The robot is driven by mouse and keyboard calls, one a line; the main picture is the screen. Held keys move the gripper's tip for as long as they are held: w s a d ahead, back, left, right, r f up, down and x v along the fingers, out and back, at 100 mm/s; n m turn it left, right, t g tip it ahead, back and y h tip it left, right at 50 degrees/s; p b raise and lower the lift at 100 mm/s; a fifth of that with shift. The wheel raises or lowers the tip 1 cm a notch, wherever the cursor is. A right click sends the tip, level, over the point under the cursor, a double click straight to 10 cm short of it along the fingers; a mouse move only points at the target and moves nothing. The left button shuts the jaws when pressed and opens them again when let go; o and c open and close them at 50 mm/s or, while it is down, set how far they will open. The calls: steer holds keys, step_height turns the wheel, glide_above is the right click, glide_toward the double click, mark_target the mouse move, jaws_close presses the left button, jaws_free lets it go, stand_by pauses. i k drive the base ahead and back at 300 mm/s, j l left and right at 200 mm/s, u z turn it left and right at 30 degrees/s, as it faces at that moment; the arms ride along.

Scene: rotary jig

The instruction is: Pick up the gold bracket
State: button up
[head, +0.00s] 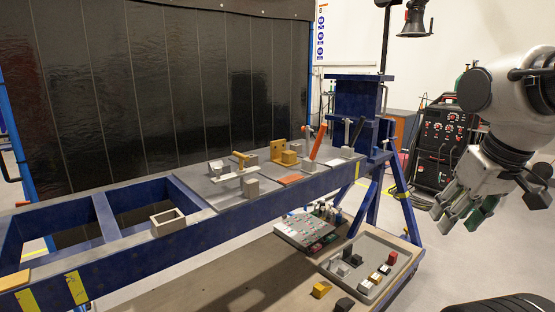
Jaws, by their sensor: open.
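A gold L-shaped piece (279,151), which looks like a bracket, stands on the grey plate of the blue jig frame. A gold wedge-like block (321,289) lies on the lower wooden shelf, left of the grey tray. Small yellowish pieces also sit inside that tray; I cannot tell their exact shape. My gripper (462,209) hangs at the right, with its fingers apart and nothing seen between them. It is clear of the jig and the shelf, well to the right of both gold pieces.
The grey tray (337,263) holds several small grey, red and white blocks. A second tray (291,231) with small parts lies left of it. A red handle (317,141) rises from the jig plate (218,199). A blue upright post (358,98) stands behind.

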mark_target(279, 155)
steer(key=i+l+u, duration=0.15)
steer(key=u, duration=0.25)
steer(key=i+l+u, duration=0.15)
steer(key=u, duration=0.25)
steer(key=i+l+u, duration=0.1)
steer(key=l+u, duration=0.15)
steer(key=u, duration=0.15)
steer(key=i+l, duration=0.1)
steer(key=l, duration=0.55)
steer(key=i+l, duration=0.1)
steer(key=l, duration=0.55)
